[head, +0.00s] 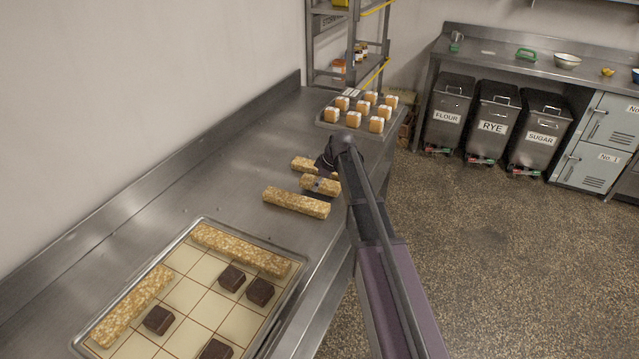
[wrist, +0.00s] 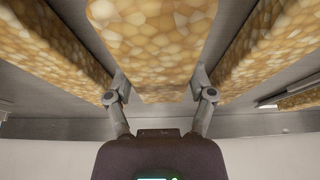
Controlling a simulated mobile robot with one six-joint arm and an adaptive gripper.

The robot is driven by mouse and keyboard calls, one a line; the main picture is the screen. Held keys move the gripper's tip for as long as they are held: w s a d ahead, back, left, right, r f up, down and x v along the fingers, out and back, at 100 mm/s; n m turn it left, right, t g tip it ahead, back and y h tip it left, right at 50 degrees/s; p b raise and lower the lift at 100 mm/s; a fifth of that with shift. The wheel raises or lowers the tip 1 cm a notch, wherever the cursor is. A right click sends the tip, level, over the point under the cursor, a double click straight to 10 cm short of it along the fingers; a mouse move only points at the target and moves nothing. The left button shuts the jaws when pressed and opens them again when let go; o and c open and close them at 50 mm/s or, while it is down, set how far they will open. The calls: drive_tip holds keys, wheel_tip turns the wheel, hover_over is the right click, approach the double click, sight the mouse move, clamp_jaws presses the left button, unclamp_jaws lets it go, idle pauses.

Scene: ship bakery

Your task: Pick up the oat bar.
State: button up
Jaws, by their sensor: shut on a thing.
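Three golden oat bars lie side by side on the steel counter in the head view: a far one (head: 304,164), a middle one (head: 328,185) and a longer near one (head: 296,202). My gripper (head: 322,178) reaches down over the middle bar and partly hides it and the far bar. In the wrist view the middle oat bar (wrist: 150,45) sits between the two fingers of my gripper (wrist: 160,88), which are shut on it. The neighbouring bars show at the left (wrist: 45,45) and right (wrist: 272,45). I cannot tell whether the held bar is clear of the counter.
A gridded tray (head: 290,285) at the front holds two more oat bars and several dark brown squares. A tray of small orange-and-white cakes (head: 325,124) stands at the far end before a shelf rack (head: 312,45). The wall runs along the counter's left side.

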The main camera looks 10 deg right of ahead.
wheel_tip(320, 180, up, 3)
drive_tip(key=shift+s+f+p, duration=0.1)
drive_tip(key=shift+f+p, duration=0.05)
drive_tip(key=shift+p, duration=0.9)
drive_tip(key=s, duration=0.5)
drive_tip(key=s+a, duration=0.1)
drive_tip(key=s, duration=0.4)
drive_tip(key=s+a+r+p, duration=0.1)
drive_tip(key=s, duration=0.4)
drive_tip(key=shift+s+a, duration=0.1)
drive_tip(key=shift+s, duration=0.25)
